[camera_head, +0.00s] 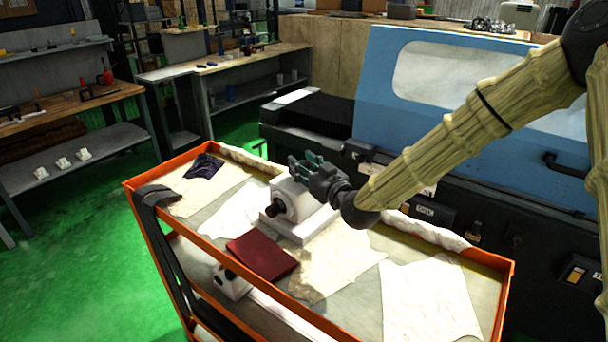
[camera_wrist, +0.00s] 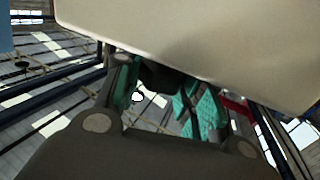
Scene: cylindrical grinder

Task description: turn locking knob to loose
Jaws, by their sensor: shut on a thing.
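A white machine unit (camera_head: 296,204) stands on its white base on the orange-framed cart, with a dark round part (camera_head: 272,209) on its left-facing side. My gripper (camera_head: 306,165) is at the top of this unit, coming in from the right. In the wrist view, the green finger pads of my gripper (camera_wrist: 162,92) are on either side of a dark knob (camera_wrist: 158,76) under the pale body of the unit (camera_wrist: 200,38). My gripper is shut on this locking knob. The knob is mostly hidden, so its turn position cannot be read.
The blue grinder (camera_head: 385,85) stands close behind. Workbenches stand at the left, with open green floor (camera_head: 75,225) before them.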

